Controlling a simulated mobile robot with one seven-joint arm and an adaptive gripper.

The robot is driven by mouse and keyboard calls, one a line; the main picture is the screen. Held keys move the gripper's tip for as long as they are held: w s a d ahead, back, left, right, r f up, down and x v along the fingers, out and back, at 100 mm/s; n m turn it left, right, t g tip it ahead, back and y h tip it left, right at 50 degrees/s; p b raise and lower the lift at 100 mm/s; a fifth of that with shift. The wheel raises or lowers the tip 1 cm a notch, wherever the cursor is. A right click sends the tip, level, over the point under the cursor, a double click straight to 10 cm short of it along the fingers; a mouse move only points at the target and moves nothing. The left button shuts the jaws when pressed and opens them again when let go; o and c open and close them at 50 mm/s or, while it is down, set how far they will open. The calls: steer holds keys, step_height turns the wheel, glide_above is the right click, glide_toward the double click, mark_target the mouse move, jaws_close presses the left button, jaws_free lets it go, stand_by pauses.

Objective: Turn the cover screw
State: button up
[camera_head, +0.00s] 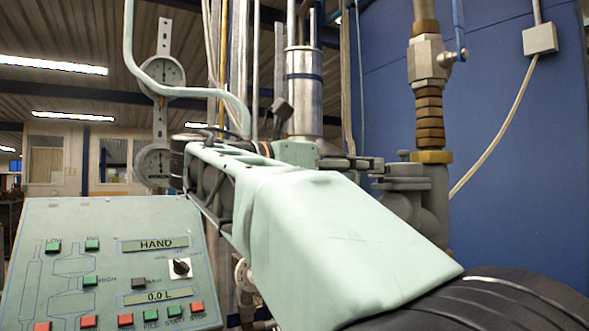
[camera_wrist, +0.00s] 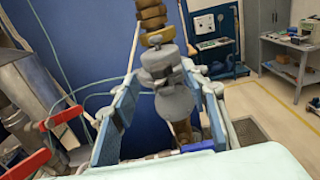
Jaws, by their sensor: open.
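My gripper (camera_wrist: 160,72) shows in the wrist view with its two blue-padded fingers spread apart. Between them, farther along the view, is a grey metal fitting (camera_wrist: 172,100) with a rounded upper part, below a brass pipe joint. I cannot tell how much depth lies between the fingertips and the fitting, and no contact is clear. In the head view a grey fitting (camera_head: 408,185) stands under the brass pipe, partly hidden by my pale green arm.
A control panel (camera_head: 110,265) with buttons stands at the left. Two dial gauges hang behind it. A blue tank (camera_head: 500,140) rises behind the brass pipe (camera_head: 428,100). Red handles (camera_wrist: 62,118) sit left of my fingers. Open floor (camera_wrist: 265,105) lies to the right.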

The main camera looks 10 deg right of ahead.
mark_target(381, 174)
steer(key=shift+x, duration=1.95)
jaws_close()
steer(key=shift+w+r+m+g+p, duration=0.1)
steer(key=shift+r+m+g+p, duration=0.3)
steer(key=shift+p, duration=0.75)
steer(key=shift+w+f+m+g+p, duration=0.1)
steer(key=shift+w+m+g+p, duration=0.2)
steer(key=shift+m+g+p, duration=1.65)
steer(key=shift+w+f+m+g+p, duration=0.25)
steer(key=shift+m+g+p, duration=0.45)
steer(key=shift+g+p, duration=2.3)
steer(key=shift+w+m+g+p, duration=0.35)
steer(key=shift+m+g+p, duration=1.05)
steer(key=shift+p, duration=2.1)
steer(key=shift+m+g, duration=0.25)
steer(key=shift+g, duration=0.1)
